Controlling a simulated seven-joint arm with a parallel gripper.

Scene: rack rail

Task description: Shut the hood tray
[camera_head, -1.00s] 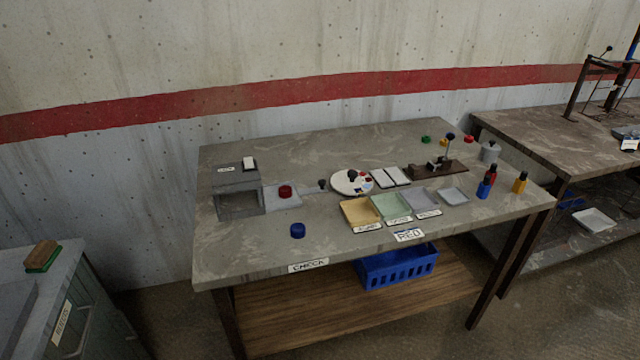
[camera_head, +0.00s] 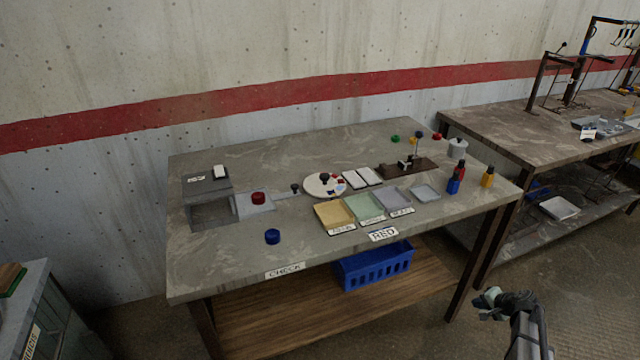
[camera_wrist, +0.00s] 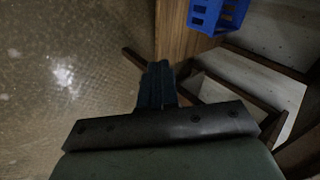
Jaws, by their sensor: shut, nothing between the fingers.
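The hood (camera_head: 208,207) is a grey box with an open front at the left end of the table. Its grey tray (camera_head: 254,206) sticks out to the right, with a red round piece (camera_head: 258,198) on it and a handle with a dark knob (camera_head: 295,188) at its right end. My gripper (camera_head: 490,301) is low at the right, in front of the table and well away from the tray. In the wrist view its fingers (camera_wrist: 157,85) are together with nothing between them, above the floor.
The table (camera_head: 230,250) carries a blue round piece (camera_head: 272,237), a white turntable (camera_head: 325,185), coloured trays (camera_head: 335,215) and bottles (camera_head: 487,176). A blue basket (camera_head: 373,268) sits on the lower shelf. The table's front left is mostly clear.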

